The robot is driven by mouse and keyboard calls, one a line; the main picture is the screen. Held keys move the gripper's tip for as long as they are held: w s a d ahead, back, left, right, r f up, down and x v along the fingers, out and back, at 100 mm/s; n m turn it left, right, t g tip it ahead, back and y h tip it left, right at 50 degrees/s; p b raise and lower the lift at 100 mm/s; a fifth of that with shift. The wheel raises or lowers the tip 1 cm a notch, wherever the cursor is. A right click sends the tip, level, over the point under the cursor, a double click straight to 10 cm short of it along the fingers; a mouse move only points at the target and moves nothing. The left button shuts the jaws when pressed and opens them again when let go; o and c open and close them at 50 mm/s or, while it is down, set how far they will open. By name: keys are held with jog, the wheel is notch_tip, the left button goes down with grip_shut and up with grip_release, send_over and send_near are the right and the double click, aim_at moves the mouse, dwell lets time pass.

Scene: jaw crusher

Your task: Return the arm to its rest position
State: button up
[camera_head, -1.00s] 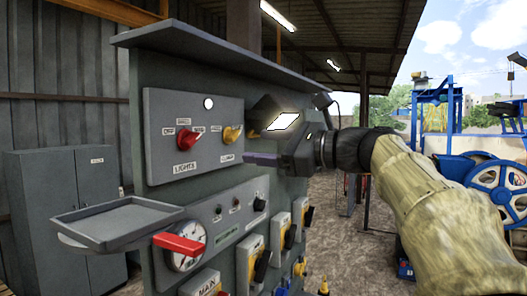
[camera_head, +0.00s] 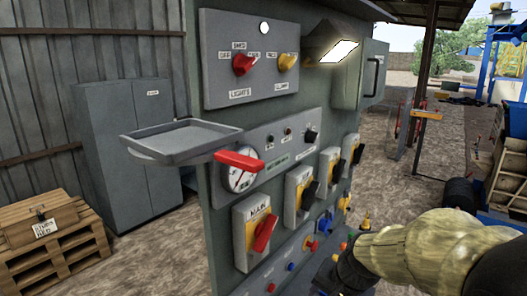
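My arm, in a tan fabric sleeve, reaches in from the lower right of the head view. My gripper (camera_head: 333,277) is a dark shape at its end, low in the picture. It is in front of the lower right part of the grey control panel (camera_head: 217,225), beside the lowest row of buttons. I cannot tell whether it touches the panel. Its fingers are dark and partly cut off by the bottom edge, so their opening does not show. Nothing held is visible.
A grey tray (camera_head: 226,131) juts out left of the panel, close to a red-handled dial (camera_head: 240,172). Red and yellow switches (camera_head: 288,62) project above. Open ground (camera_head: 400,185) lies right of the panel.

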jog(key=s+f+n+g+h, duration=0.1)
jog(key=s+f+n, duration=0.5)
jog(key=s+n, duration=0.1)
jog(key=shift+s+d+f+h, duration=0.35)
jog(key=shift+d+f+h, duration=0.05)
dwell(0.6)
